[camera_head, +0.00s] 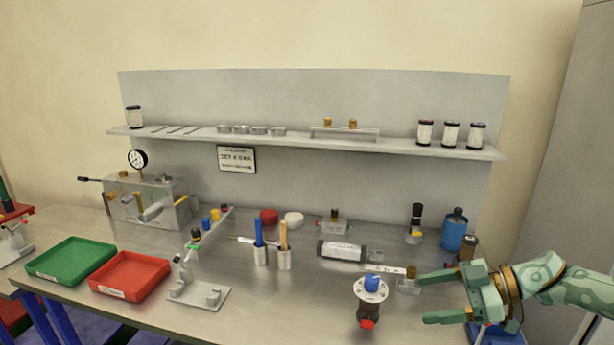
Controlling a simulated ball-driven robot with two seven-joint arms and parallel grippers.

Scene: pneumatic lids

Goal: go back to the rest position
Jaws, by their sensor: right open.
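My right gripper (432,297) is at the lower right, its arm coming in from the right edge. Its two green fingers are spread apart, point left, and hold nothing that I can see. A dark round unit with a pale flange and a blue cap (371,289) stands on the bench to the left of the fingers, apart from them. A small metal block with a brown knob (408,283) stands near the upper fingertip; I cannot tell whether they touch. My left gripper is not in view.
On the metal bench (265,308) stand a green tray (72,240), a red tray (163,287), a small stand (213,295), two tool cups (284,260), a lying cylinder (341,251) and a blue bottle (454,232). A shelf (300,142) crosses the back. The front middle of the bench is fairly clear.

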